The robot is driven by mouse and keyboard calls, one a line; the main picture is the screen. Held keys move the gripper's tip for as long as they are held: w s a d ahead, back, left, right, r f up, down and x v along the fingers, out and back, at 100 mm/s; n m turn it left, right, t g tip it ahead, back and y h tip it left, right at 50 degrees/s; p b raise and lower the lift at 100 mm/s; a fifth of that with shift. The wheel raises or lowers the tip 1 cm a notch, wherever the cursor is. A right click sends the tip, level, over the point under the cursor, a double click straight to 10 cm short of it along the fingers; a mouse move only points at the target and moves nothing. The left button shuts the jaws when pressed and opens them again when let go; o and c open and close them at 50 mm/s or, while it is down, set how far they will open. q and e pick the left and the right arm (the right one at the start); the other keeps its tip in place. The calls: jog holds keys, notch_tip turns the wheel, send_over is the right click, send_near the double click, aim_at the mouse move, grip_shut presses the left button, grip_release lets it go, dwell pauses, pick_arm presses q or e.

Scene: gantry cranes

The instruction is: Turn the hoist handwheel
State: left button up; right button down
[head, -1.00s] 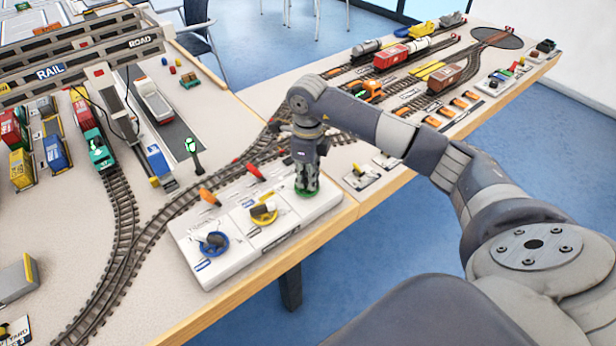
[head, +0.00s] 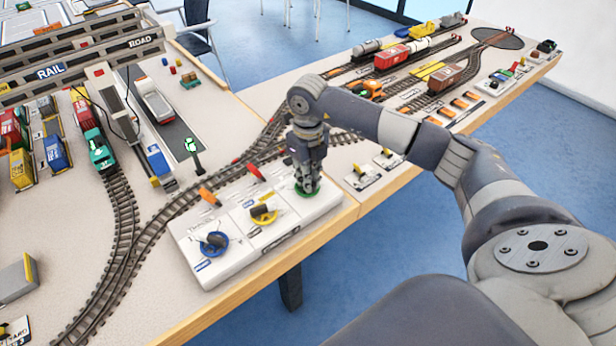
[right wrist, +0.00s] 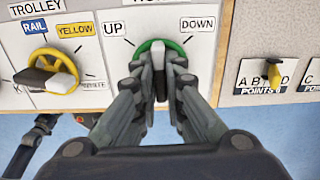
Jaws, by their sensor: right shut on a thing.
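The green hoist handwheel (head: 310,194) is at the right end of the white control box (head: 238,262). Most of it is hidden under my right gripper (head: 304,184), which comes down on it from above. In the right wrist view the green rim (right wrist: 146,47) shows between the UP (right wrist: 114,29) and DOWN (right wrist: 198,24) labels. My left gripper is not in view.
A yellow handwheel (head: 264,211) and a blue handwheel (head: 213,243) share the box. Orange (head: 209,197) and red (head: 256,173) levers stand behind them. Tracks run behind the box. A small yellow points lever (right wrist: 272,72) is to the right.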

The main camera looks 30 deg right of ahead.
jog(key=shift+r, duration=0.1)
jog(key=c, duration=1.7)
grip_release()
notch_tip(320, 180, up, 12)
